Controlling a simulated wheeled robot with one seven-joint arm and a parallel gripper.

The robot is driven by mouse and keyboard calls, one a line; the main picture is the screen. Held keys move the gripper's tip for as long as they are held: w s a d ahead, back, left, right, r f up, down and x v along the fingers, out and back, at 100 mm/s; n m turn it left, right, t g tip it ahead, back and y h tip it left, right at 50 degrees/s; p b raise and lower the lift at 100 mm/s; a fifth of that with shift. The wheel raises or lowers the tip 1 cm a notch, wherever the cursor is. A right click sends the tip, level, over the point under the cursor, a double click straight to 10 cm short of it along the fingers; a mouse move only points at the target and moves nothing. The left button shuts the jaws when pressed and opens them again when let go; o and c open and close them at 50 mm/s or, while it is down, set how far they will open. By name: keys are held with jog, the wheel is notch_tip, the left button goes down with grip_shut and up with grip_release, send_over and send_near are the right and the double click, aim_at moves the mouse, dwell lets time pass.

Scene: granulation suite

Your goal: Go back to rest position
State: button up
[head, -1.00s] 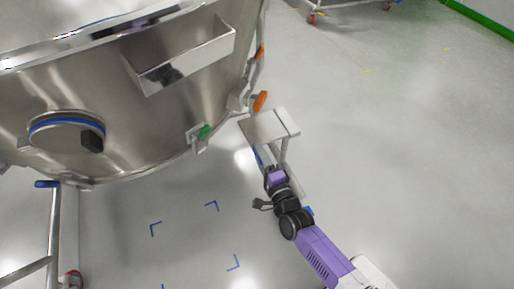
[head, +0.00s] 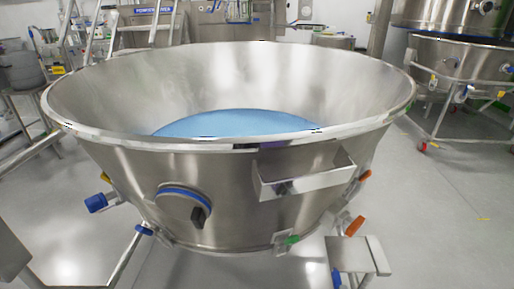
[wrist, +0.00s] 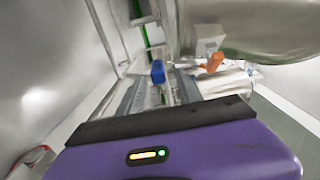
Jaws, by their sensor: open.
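In the wrist view, my gripper's purple housing (wrist: 200,152) with its black front edge fills the bottom. It carries a small yellow and green light. My gripper is open. I see nothing held at it, though its fingertips are not clearly shown. In the head view, my arm and gripper are not in sight. The big steel bowl-shaped vessel (head: 230,190) fills the middle of the head view, with a light blue content (head: 235,123) inside. Its rounded metal side also shows in the wrist view (wrist: 265,28).
An orange handle (head: 355,226) and a flat metal bracket (head: 358,254) stick out at the vessel's lower right. A steel ladder (head: 85,35) stands back left. Another wheeled steel vessel (head: 455,60) stands back right. Grey floor (head: 440,225) is open at the right.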

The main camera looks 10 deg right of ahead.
jog(key=s+a+r+n+y, duration=0.1)
jog(key=s+a+r+n, duration=0.15)
jog(key=s+n, duration=0.35)
jog(key=s+a+r+n+y, duration=0.2)
jog(key=s+a+n, duration=0.1)
jog(key=s, duration=0.6)
jog(key=s+a+r+n+g+y, duration=0.1)
jog(key=s+a+r+n, duration=0.2)
jog(key=s+r+n, duration=0.4)
jog(key=s+a+r+n+g+y, duration=0.1)
jog(key=s+a+r+n+g, duration=0.15)
jog(key=s+r+n, duration=0.45)
notch_tip(320, 180, up, 26)
jog(key=m+p, duration=0.1)
jog(key=p, duration=2.4)
jog(key=shift+w+m+t+p, duration=0.15)
jog(key=shift+m+t+p, duration=0.2)
jog(key=shift+t, duration=0.1)
jog(key=shift+r, duration=0.1)
